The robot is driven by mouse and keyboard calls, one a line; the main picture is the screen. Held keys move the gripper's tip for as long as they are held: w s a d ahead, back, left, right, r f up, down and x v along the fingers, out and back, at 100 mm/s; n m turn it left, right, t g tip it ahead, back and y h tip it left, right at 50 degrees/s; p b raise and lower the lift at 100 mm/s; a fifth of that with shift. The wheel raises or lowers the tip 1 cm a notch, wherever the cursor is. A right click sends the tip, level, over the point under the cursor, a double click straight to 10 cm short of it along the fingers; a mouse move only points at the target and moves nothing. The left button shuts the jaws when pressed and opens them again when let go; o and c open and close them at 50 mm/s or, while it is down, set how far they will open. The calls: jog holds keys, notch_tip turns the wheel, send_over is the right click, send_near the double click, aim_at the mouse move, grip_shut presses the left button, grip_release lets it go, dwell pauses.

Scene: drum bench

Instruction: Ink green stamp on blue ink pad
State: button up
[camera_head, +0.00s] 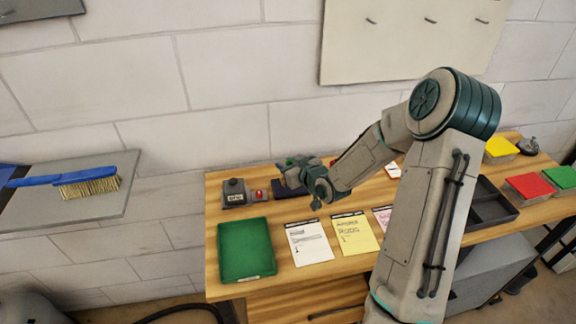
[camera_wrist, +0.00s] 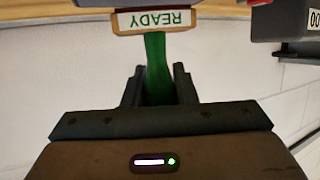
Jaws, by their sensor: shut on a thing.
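My gripper (camera_wrist: 158,90) is shut on the green handle (camera_wrist: 158,62) of the green stamp. The stamp's wood-edged block, labelled READY (camera_wrist: 158,20), points away from my fingers. In the head view my gripper (camera_head: 296,175) is over the back of the bench, and a bit of green shows at it. The dark blue ink pad (camera_head: 288,190) lies just below it, partly hidden by the gripper. In the wrist view a grey-blue edge (camera_wrist: 160,3) borders the block; I cannot tell whether they touch.
Left of the pad are a dark device (camera_head: 235,190) and a small red-topped item (camera_head: 259,195). In front lie a green tray (camera_head: 246,250), a white notepad (camera_head: 308,243) and a yellow notepad (camera_head: 354,233). A black tray (camera_head: 490,208) stands right of my arm.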

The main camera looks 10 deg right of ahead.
notch_tip(320, 180, up, 5)
jog(key=p, duration=0.3)
jog(key=shift+f, duration=0.1)
dwell(0.3)
notch_tip(320, 180, down, 5)
jog(key=m+t+h+b, duration=0.1)
jog(key=m+h+b, duration=0.1)
jog(key=b, duration=0.6)
jog(key=shift+d+h, duration=0.15)
jog(key=shift+h, duration=0.25)
jog(key=shift+s+f+m+b, duration=0.1)
jog(key=shift+f+m+b, duration=0.2)
jog(key=shift+f+b, duration=0.55)
dwell(1.3)
jog(key=shift+r, duration=0.5)
